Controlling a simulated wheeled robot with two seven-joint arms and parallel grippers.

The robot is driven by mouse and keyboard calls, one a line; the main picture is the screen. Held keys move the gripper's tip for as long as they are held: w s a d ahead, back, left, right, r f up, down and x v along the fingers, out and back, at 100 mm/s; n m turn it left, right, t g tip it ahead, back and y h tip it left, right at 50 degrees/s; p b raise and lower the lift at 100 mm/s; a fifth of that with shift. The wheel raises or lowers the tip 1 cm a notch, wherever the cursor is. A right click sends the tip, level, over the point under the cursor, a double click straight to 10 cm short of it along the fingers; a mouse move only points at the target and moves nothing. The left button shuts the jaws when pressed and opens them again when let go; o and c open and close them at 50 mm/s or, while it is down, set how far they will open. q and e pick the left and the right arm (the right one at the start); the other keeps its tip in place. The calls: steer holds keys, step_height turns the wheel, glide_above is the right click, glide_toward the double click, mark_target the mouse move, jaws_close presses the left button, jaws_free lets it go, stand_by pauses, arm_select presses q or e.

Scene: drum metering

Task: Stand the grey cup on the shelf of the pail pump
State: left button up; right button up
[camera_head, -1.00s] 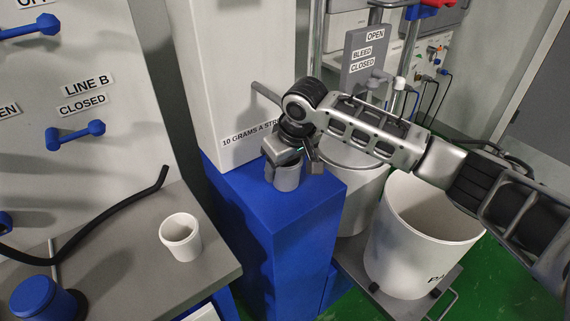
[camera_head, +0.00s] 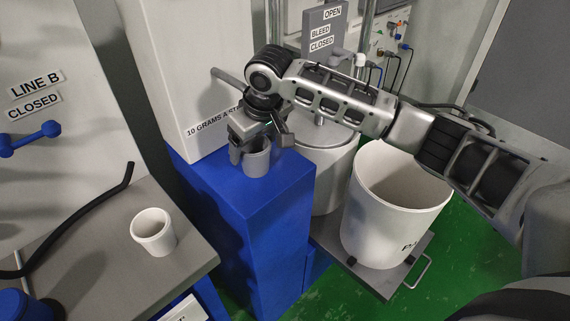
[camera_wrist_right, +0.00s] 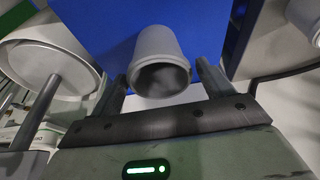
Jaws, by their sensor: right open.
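The grey cup (camera_head: 257,160) appears to stand upright on top of a blue block (camera_head: 256,206), in front of a tall white housing (camera_head: 190,75) marked "10 GRAMS A STR…". My right gripper (camera_head: 260,147) is open, with its fingers on either side of the cup and its wrist above it. In the right wrist view, the cup (camera_wrist_right: 160,62) lies between the two spread fingers (camera_wrist_right: 160,78), with a gap visible at each side. The housing and block look like the pump and its shelf. My left gripper is out of view.
A white cup (camera_head: 153,233) stands on the grey bench (camera_head: 105,270) at left, near a black hose (camera_head: 85,217). A white pail (camera_head: 385,225) stands on a grey platform (camera_head: 372,280) at right. A lidded white drum (camera_head: 325,175) is behind my right forearm. A lever (camera_head: 228,78) sticks out beside the housing.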

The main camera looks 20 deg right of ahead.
steer(key=s+d, duration=0.4)
steer(key=s, duration=0.7)
steer(key=shift+s+b, duration=0.2)
steer(key=shift+b, duration=0.1)
steer(key=shift+r, duration=0.1)
